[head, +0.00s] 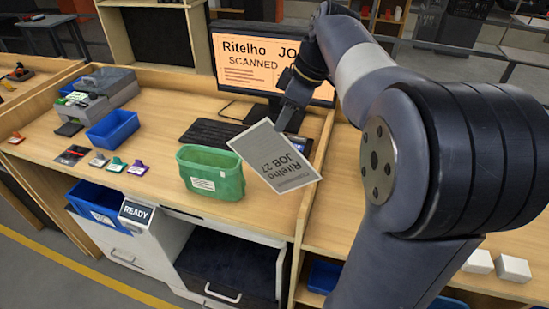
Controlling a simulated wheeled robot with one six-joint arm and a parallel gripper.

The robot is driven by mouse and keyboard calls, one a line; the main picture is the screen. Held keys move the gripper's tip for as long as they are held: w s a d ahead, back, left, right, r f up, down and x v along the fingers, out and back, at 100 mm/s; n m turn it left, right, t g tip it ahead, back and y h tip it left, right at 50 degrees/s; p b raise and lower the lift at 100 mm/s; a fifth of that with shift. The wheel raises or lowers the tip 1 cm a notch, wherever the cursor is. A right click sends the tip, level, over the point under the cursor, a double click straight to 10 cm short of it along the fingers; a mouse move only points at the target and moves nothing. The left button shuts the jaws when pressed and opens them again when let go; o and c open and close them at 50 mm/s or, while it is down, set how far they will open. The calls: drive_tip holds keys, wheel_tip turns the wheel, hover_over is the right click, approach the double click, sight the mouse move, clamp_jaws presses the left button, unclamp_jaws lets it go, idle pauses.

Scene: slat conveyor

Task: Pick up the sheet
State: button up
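The sheet (275,160) is grey with dark print reading "Ritelho JOB 27", upside down in the picture. It hangs tilted in front of the desk's right divider, its left corner overlapping the green bin in view. My gripper (284,119) is at the sheet's upper edge and looks shut on it. The fingers are small and dark, so the exact grip is hard to see. The sheet appears clear of the desktop.
A green bin (212,174) stands left of the sheet. Behind are a keyboard (208,132) and a monitor (245,60) reading "SCANNED". A blue tray (113,129), a grey printer-like machine (100,92) and several small coloured items are further left. A wooden divider (311,180) edges the desk.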

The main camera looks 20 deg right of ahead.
sight(271, 134)
drive_tip(key=p+x, duration=0.1)
drive_tip(key=x, duration=0.5)
drive_tip(key=shift+w+a+f, duration=0.1)
drive_tip(key=shift+w+a, duration=0.05)
drive_tip(key=shift+a, duration=0.15)
clamp_jaws()
